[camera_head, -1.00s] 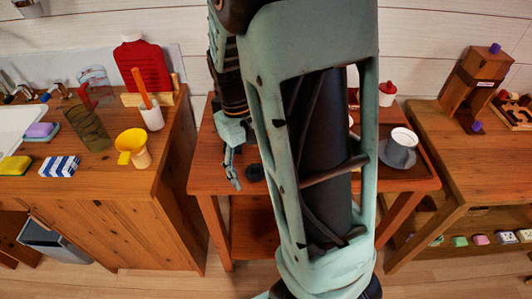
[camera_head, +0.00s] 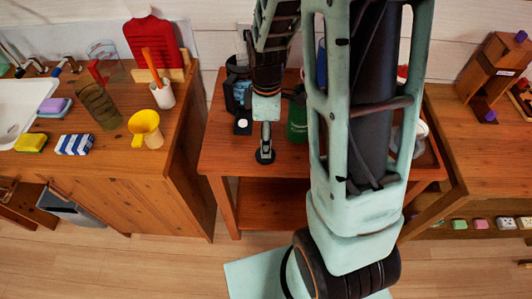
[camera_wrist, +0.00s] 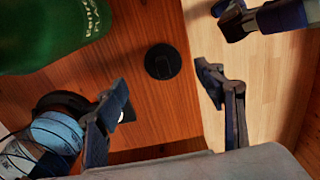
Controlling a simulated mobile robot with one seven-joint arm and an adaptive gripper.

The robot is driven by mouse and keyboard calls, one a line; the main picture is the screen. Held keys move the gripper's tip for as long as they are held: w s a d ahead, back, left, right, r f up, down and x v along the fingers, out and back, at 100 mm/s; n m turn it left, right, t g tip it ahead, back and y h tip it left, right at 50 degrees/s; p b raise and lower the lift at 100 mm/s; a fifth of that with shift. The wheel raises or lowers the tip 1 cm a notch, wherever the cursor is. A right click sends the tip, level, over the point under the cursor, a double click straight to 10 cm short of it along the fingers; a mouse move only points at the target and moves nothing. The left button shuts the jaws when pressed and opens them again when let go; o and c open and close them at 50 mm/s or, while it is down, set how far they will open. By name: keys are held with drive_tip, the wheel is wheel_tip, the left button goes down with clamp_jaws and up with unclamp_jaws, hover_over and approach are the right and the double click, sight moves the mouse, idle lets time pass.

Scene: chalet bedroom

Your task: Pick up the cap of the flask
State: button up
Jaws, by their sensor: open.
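The black round cap (camera_wrist: 162,62) lies on the wooden table near its front edge, apart from the green flask (camera_wrist: 45,30). In the head view the flask (camera_head: 297,120) stands behind and right of my gripper, partly hidden by my arm. My gripper (camera_wrist: 162,84) is open and empty, with one finger on each side of the cap in the wrist view. In the head view my gripper (camera_head: 265,143) points down over the cap (camera_head: 265,157), partly covering it. I cannot tell the exact height between the fingertips and the cap.
A dark and blue appliance (camera_head: 237,88) and a small black item with a white spot (camera_head: 243,124) stand left of my gripper on the table (camera_head: 222,150). The table's front edge is close.

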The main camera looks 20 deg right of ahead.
drive_tip(key=shift+s+f, duration=0.15)
drive_tip(key=shift+f, duration=1.4)
drive_tip(key=shift+s+f, duration=0.1)
drive_tip(key=shift+f, duration=1.4)
drive_tip(key=shift+c, duration=0.4)
drive_tip(key=c, duration=1.1)
drive_tip(key=shift+r, duration=0.2)
